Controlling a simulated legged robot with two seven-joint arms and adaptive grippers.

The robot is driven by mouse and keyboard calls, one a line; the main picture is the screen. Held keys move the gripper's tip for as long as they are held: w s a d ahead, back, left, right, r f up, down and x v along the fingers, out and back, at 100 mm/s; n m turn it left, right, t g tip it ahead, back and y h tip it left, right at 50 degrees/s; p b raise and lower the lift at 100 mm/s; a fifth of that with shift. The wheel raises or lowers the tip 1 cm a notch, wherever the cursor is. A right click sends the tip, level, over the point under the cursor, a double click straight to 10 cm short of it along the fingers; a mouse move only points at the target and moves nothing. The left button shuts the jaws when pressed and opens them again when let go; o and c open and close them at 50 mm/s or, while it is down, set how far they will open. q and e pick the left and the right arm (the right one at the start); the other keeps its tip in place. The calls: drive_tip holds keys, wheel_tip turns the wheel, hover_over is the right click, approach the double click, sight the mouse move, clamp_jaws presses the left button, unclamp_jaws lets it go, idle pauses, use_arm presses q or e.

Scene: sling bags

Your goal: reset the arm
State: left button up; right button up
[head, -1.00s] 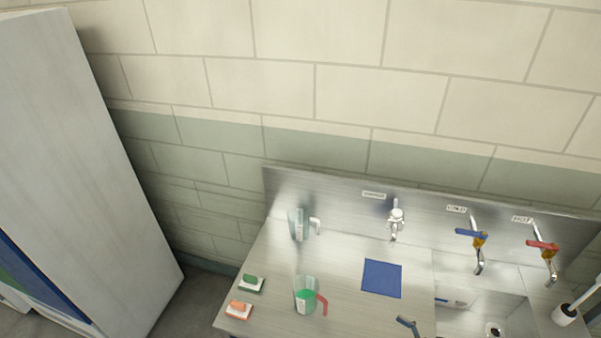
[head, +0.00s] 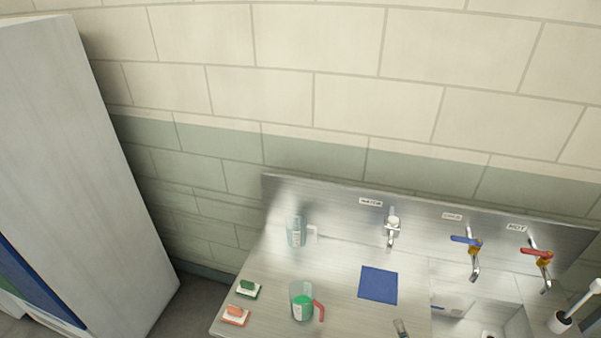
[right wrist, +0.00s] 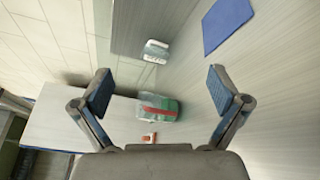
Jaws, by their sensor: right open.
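My right gripper (right wrist: 160,90) is open in the right wrist view, its two fingers spread wide with nothing between them. In the head view only a small tip of it (head: 402,328) shows at the bottom edge, over the steel counter (head: 340,270). A clear pitcher with a red handle (head: 302,302) and green contents stands on the counter to its left. In the wrist view this pitcher (right wrist: 160,107) appears beyond and between the fingers, apart from them. My left gripper is not in view.
A blue cloth (head: 378,285) lies flat on the counter. A clear pitcher with a white handle (head: 296,232) stands behind. Green (head: 248,289) and orange (head: 235,314) sponges are at left. Blue (head: 467,245) and red (head: 537,256) handled taps stand by the sink at right.

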drive_tip(key=s+a+f+m+g+h, duration=0.1)
drive_tip(key=s+a+f+m+g, duration=0.25)
drive_tip(key=s+m, duration=0.35)
drive_tip(key=s+a+f+m+g, duration=0.2)
drive_tip(key=s+m+g, duration=0.3)
drive_tip(key=s+m, duration=0.25)
drive_tip(key=s+a+f+m+g+h, duration=0.1)
drive_tip(key=s+a+f+m+g, duration=0.2)
drive_tip(key=s+m+g, duration=0.4)
wheel_tip(320, 180, down, 31)
drive_tip(key=b, duration=0.5)
use_arm(q)
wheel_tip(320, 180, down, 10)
drive_tip(key=b, duration=0.5)
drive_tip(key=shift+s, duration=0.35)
use_arm(e)
drive_tip(key=s+d+f, duration=0.3)
drive_tip(key=s+f, duration=1.5)
drive_tip(key=f, duration=0.3)
drive_tip(key=shift+s+f, duration=0.3)
drive_tip(key=shift+s, duration=0.05)
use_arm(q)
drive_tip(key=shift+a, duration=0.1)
use_arm(e)
drive_tip(key=shift+g, duration=0.25)
